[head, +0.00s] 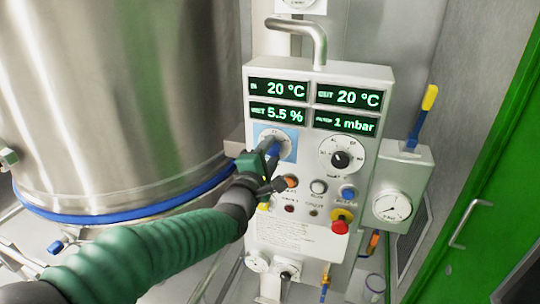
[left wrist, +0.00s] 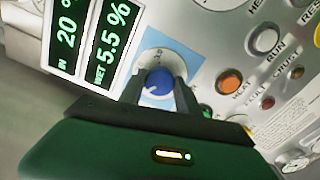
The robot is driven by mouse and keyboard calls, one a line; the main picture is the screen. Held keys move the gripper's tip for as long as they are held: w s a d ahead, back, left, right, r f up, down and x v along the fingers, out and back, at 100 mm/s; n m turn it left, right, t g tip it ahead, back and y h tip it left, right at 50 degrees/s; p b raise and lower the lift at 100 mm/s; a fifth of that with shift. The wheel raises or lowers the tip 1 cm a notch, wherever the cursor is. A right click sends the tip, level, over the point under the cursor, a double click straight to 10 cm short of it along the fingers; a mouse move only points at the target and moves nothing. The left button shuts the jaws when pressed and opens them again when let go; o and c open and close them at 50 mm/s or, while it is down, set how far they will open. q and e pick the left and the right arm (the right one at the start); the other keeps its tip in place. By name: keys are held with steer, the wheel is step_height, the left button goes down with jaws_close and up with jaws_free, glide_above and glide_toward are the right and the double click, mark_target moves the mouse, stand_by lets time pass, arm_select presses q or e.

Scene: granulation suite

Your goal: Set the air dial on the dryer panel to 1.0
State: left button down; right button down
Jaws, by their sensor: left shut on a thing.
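The dryer panel (head: 330,105) is a pale upright box with green readouts: 20 °C, 20 °C, 5.5 % and 1 mbar. The air dial, a blue knob (left wrist: 158,82) on a white scale disc with a light blue backing plate (head: 290,146), sits at the panel's left below the readouts. My left gripper (head: 268,150) reaches it from the lower left. In the left wrist view the fingers (left wrist: 160,92) are shut on the blue knob, one on each side. A white pointer mark shows on the knob, but the number it points at is too small to read. My right gripper is not in view.
A second dial with a black knob (head: 340,160) is to the right. Below are an orange button (head: 291,182), a white button (head: 318,187), a blue button (head: 348,193) and a red emergency knob (head: 340,226). A steel vessel (head: 120,90) stands close on the left.

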arm_select(q)
steer(key=shift+f, duration=0.1)
stand_by(0.4)
steer(key=c, duration=1.2)
jaws_free()
steer(key=o, duration=0.3)
steer(key=shift+w+d+f, duration=0.1)
steer(key=shift+w, duration=0.15)
steer(key=shift+o, duration=0.2)
steer(key=shift+s, duration=0.15)
steer(key=v, duration=1.6)
steer(key=shift+s+a, duration=0.25)
